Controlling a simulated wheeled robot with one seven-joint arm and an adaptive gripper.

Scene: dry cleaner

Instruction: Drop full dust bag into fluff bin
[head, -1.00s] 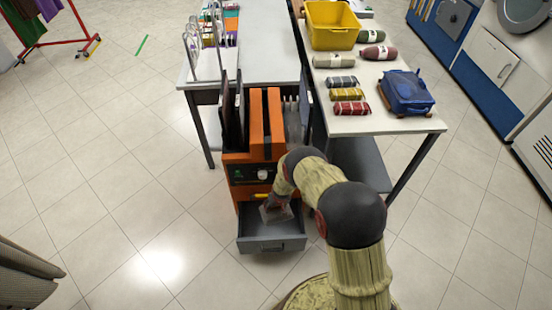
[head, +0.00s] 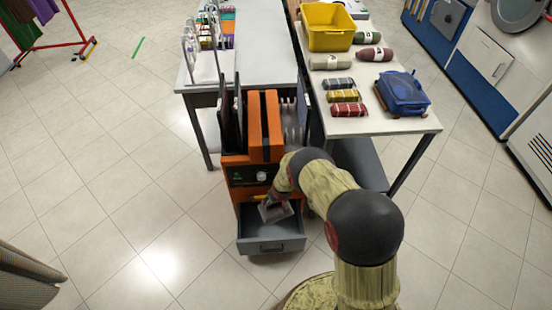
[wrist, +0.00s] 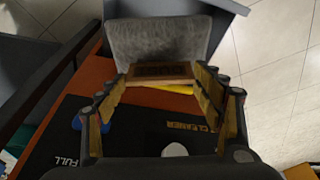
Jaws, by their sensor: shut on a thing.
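My gripper (wrist: 162,100) is shut on the full dust bag (wrist: 160,38), a grey, fuzzy bag with a brown collar (wrist: 160,72) between the fingers. In the head view the bag (head: 276,212) is over the open grey drawer (head: 268,246) at the foot of the orange cleaner (head: 242,174). I cannot tell whether the bag touches the drawer floor. The cleaner's dark panel (wrist: 125,125) lies below my fingers in the wrist view. I cannot tell which container is the fluff bin; a yellow tub (head: 330,38) stands on the right-hand table.
A grey-topped table (head: 262,55) stands behind the cleaner. The white table (head: 385,122) to its right holds rolled cloths (head: 345,97) and a blue bag (head: 403,93). A red garment rack (head: 70,42) is at the far left. The tiled floor left of the cleaner is clear.

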